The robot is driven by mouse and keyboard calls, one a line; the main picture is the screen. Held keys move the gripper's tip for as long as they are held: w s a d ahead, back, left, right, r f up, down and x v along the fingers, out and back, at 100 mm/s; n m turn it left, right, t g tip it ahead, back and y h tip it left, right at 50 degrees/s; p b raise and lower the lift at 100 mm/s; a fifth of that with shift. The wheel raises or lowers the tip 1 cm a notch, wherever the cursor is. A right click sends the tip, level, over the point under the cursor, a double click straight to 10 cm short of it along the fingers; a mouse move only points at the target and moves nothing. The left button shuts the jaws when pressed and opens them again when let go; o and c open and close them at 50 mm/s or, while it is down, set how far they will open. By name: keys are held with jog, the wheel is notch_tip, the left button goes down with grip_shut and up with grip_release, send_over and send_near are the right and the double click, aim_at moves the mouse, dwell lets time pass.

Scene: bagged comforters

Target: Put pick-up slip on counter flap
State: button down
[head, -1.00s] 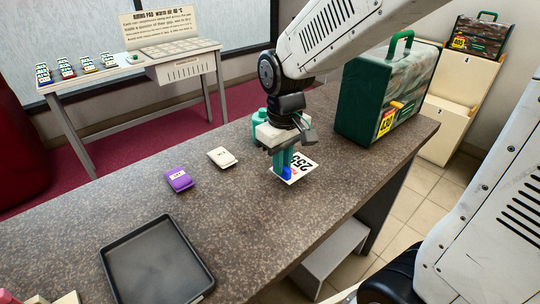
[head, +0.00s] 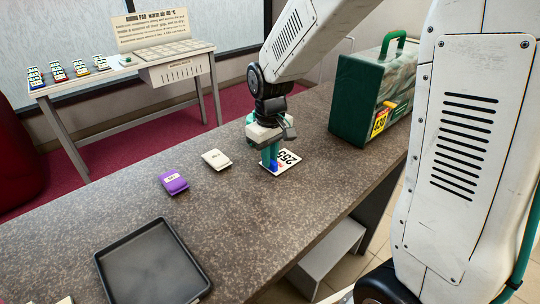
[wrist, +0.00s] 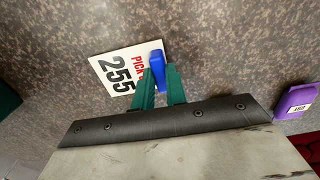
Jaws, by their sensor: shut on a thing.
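A purple packet (head: 174,182) and a white packet (head: 216,159) lie left of my gripper. A black tray (head: 150,265) sits nearer. A green bagged case (head: 365,95) tagged 430 stands at right. A side table (head: 120,75) with small packs is behind.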

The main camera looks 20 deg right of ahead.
jog(key=shift+f, duration=0.15)
jog(key=c, duration=1.4)
grip_release()
jog(key=shift+c, duration=0.2)
